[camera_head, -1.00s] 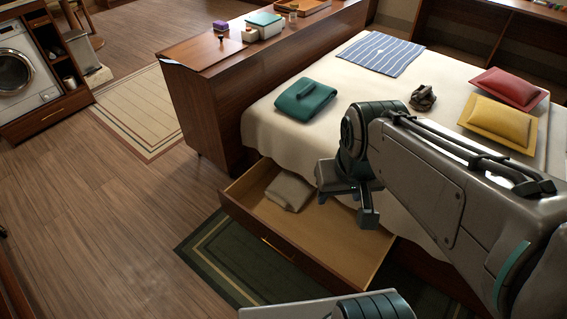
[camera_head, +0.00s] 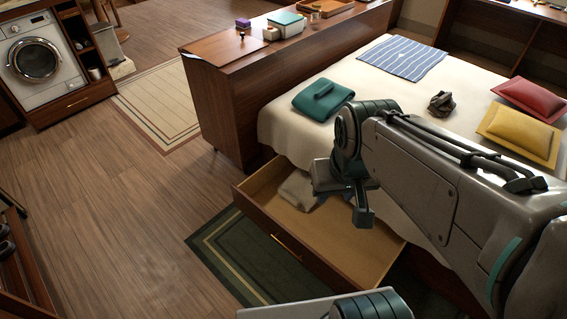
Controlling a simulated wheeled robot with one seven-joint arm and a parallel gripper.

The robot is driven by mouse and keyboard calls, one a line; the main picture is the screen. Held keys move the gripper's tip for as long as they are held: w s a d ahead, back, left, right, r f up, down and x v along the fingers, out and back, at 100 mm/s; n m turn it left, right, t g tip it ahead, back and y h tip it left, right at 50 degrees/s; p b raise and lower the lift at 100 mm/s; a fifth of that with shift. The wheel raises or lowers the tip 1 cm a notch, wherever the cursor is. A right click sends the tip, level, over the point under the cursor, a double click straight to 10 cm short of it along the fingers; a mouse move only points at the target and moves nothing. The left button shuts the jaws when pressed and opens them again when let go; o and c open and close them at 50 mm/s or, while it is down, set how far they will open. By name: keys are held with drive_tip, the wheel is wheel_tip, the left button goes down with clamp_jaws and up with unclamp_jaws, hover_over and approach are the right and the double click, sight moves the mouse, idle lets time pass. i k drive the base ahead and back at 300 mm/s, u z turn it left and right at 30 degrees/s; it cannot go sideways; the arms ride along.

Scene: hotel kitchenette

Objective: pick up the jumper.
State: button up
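A pale beige folded knit-like cloth (camera_head: 297,188) lies at the back left inside the open drawer (camera_head: 262,213) under the bed. A teal folded cloth (camera_head: 322,100) with a rolled part on top lies on the bed's near left corner. I cannot tell for sure which of the two is the jumper. My gripper (camera_head: 341,203) hangs over the drawer, just right of the beige cloth in the picture, and covers part of it. Its two fingers appear apart with nothing between them. I cannot tell its height above the drawer floor.
The bed (camera_head: 390,88) also holds a striped blue cloth (camera_head: 403,59), a dark crumpled item (camera_head: 441,103), and red (camera_head: 532,99) and yellow (camera_head: 520,135) cushions. A wooden cabinet (camera_head: 225,108) stands left of the bed. The wood floor (camera_head: 110,215) at left is clear.

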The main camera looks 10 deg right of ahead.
sight(296, 190)
drive_tip(key=u, duration=1.35)
drive_tip(key=i, duration=3.5)
drive_tip(key=z, duration=3.35)
drive_tip(key=i, duration=0.45)
drive_tip(key=u, duration=0.05)
